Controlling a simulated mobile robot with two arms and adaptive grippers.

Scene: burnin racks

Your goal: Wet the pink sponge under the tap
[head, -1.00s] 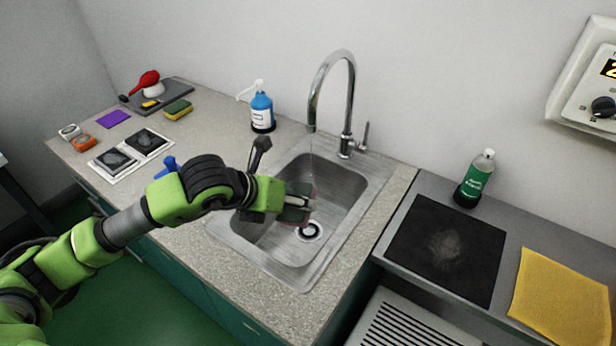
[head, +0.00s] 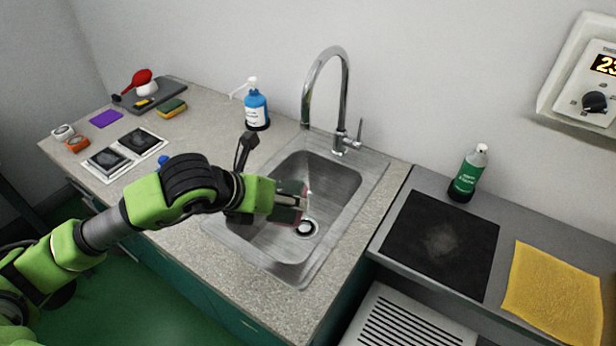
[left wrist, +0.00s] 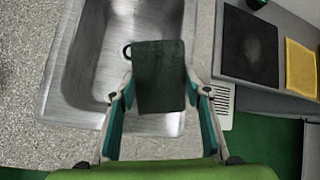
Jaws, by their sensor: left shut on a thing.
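My left gripper (head: 285,204) is shut on the sponge (head: 294,197), which shows a dark green pad with thin pink edges. It is over the sink basin (head: 339,178), in front of and below the curved tap (head: 345,100). In the left wrist view the sponge's dark green face (left wrist: 160,75) stands between the two fingers and hides part of the sink (left wrist: 85,65). The drain (head: 307,228) shows just below the sponge. I cannot make out a clear water stream now. My right gripper is in neither view.
A blue pump bottle (head: 256,110) stands left of the tap, with a yellow-green sponge (head: 171,108) further left. A green bottle (head: 468,173), black mat (head: 440,245) and yellow cloth (head: 556,292) are on the right. A tap lever (head: 359,130) rises beside the spout.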

